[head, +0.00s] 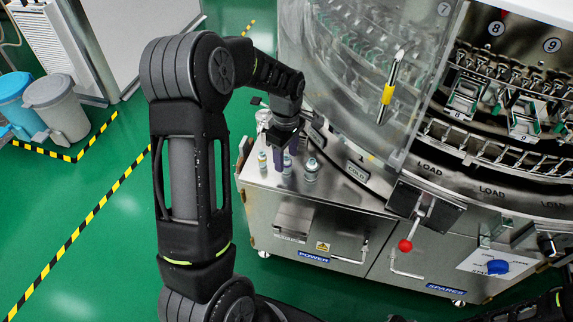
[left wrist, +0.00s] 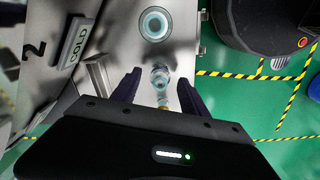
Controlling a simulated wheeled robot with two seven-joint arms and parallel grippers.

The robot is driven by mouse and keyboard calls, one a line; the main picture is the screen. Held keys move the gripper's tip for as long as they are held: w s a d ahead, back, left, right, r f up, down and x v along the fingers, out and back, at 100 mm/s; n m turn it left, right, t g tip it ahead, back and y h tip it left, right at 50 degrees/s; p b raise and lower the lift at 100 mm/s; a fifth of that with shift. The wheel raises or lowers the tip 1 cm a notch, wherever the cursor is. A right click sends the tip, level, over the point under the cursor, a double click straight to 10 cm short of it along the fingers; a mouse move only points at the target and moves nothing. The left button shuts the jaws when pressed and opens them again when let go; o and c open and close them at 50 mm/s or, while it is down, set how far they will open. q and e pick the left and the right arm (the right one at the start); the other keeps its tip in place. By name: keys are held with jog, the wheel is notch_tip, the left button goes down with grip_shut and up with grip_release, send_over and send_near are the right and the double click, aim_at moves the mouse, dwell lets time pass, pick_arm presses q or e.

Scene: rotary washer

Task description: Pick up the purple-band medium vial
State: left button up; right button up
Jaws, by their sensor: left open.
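My left gripper (head: 288,148) is over the left end of the steel cabinet top, fingers pointing down. In the left wrist view the left gripper (left wrist: 160,80) is open, with a small pale-capped vial (left wrist: 160,75) between its dark fingers. I cannot tell whether they touch it. A larger round-topped vial (left wrist: 155,23) stands beyond the fingertips. In the head view a small vial (head: 262,161), a vial partly behind the fingers (head: 287,166) and a larger vial (head: 311,170) stand upright. No purple band can be made out for certain.
The steel cabinet (head: 300,205) has a COLD plate (head: 356,172) and a red-knobbed lever (head: 405,245). A clear guard (head: 370,70) with a yellow-banded handle (head: 387,95) rises behind. The rotary washer's racks (head: 510,110) fill the right. Grey (head: 58,105) and blue bins stand left on green floor.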

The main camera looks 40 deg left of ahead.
pick_arm(q)
notch_tip(320, 180, down, 3)
jog(key=shift+r, duration=0.1)
dwell(0.6)
grip_shut()
dwell(0.3)
